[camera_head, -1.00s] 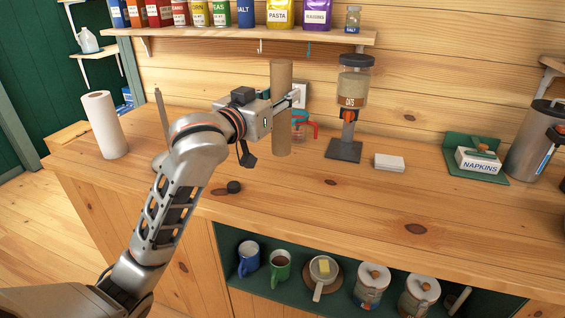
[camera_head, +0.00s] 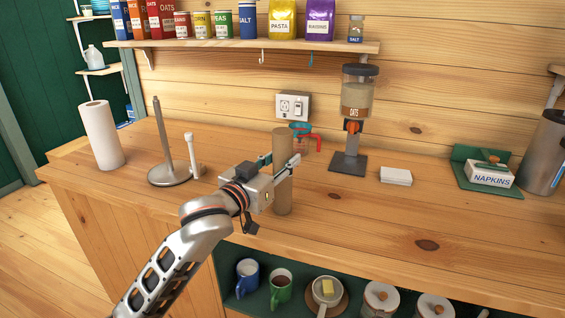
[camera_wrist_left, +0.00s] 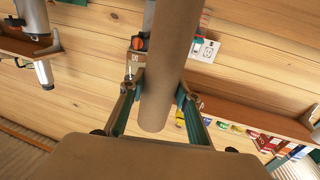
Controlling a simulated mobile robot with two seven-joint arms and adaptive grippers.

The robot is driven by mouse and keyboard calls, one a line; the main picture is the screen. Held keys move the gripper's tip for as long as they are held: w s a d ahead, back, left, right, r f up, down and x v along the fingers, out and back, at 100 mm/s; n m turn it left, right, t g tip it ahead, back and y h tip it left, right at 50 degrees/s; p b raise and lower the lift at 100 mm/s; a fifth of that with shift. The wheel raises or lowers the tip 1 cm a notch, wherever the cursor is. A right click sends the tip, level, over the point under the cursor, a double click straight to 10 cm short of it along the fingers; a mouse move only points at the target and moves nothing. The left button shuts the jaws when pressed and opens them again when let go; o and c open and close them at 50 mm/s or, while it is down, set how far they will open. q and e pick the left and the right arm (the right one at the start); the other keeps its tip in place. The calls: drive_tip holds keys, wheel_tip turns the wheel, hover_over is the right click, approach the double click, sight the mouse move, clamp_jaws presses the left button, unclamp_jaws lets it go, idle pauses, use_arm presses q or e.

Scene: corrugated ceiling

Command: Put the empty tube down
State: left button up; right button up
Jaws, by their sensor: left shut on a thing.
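My left gripper (camera_head: 284,170) is shut on the empty tube (camera_head: 283,202), a brown cardboard tube. The tube stands upright in the jaws above the front part of the wooden counter (camera_head: 360,225). I cannot tell whether its lower end touches the wood. In the left wrist view the tube (camera_wrist_left: 168,70) runs between the two fingers, with one rounded end showing. My right gripper is not in view.
A bare metal towel holder (camera_head: 170,174) and a paper towel roll (camera_head: 102,135) stand to the left. Behind are a red-and-teal item (camera_head: 303,136) and an oats dispenser (camera_head: 356,110). The counter's front middle is clear.

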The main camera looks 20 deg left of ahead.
use_arm(q)
drive_tip(key=shift+r, duration=0.1)
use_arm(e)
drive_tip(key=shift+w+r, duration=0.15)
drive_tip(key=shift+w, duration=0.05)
use_arm(q)
drive_tip(key=o, duration=0.7)
drive_tip(key=shift+o, duration=0.6)
drive_tip(key=p+v, duration=0.1)
drive_tip(key=v, duration=1.1)
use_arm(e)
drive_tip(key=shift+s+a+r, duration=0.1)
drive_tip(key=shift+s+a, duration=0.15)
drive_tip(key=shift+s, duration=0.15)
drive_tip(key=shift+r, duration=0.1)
